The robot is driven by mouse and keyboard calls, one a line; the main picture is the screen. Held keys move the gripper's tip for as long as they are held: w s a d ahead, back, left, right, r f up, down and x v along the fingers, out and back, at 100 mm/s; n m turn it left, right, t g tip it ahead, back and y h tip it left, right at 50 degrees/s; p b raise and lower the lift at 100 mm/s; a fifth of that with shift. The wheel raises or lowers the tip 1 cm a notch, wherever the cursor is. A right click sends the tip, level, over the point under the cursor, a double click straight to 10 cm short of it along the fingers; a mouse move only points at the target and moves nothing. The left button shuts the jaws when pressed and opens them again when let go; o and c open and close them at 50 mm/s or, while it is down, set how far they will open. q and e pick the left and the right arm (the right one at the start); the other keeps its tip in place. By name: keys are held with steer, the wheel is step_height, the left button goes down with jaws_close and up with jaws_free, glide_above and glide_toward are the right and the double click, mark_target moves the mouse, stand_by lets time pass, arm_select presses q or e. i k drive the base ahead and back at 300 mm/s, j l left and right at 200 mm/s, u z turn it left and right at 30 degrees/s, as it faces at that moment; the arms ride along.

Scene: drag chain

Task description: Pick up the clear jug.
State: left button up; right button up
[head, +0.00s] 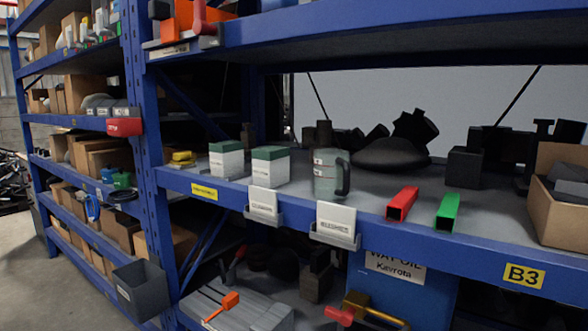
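The clear jug (325,176) stands upright on the middle shelf in the head view, close to the shelf's front edge. It is a grey-green see-through vessel with a dark handle on its right side and red and white marks on its left side. A white label holder on the shelf edge sits just below it. Neither of my grippers shows in the head view.
The blue shelf (475,249) holds two white-and-green boxes (270,167) left of the jug. A red tube (402,204) and a green tube (447,211) lie to its right. Dark parts (390,152) stand behind. An upper shelf (400,28) hangs above.

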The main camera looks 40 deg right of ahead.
mark_target(332, 167)
steer(key=i+z, duration=0.25)
steer(key=i, duration=0.2)
steer(key=i+j+z, duration=0.25)
steer(key=i, duration=0.2)
steer(key=i+j+z, duration=0.25)
steer(key=i, duration=0.15)
